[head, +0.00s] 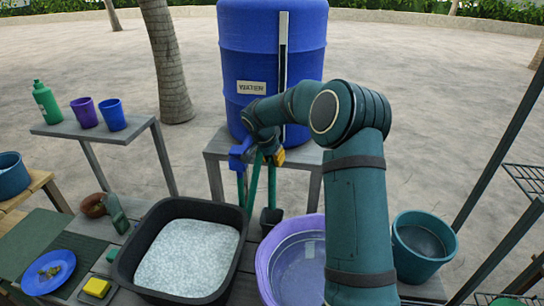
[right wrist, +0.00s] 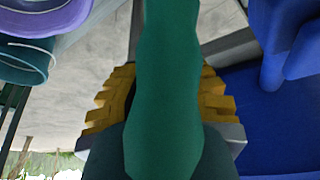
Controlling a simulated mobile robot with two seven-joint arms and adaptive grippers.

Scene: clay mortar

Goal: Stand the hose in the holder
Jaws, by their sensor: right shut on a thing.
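My right gripper (head: 268,152) is at the front of the blue water barrel (head: 272,60), beside its blue tap (head: 240,152). It is shut on the green hose (head: 254,183). In the right wrist view the hose (right wrist: 165,80) runs between the yellow finger pads (right wrist: 160,105). In the head view two green lengths hang below the gripper. A small dark cup-like piece (head: 271,217), possibly the holder, is at the lower end of the right length. I cannot tell whether the hose stands in it. My left gripper is not in view.
A black basin (head: 125,262) with pale contents, a purple tub (head: 262,262) and a teal bucket (head: 424,240) stand in front. A blue plate (head: 32,278) and yellow sponge (head: 96,287) are at left. A side shelf (head: 60,129) holds cups and a bottle.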

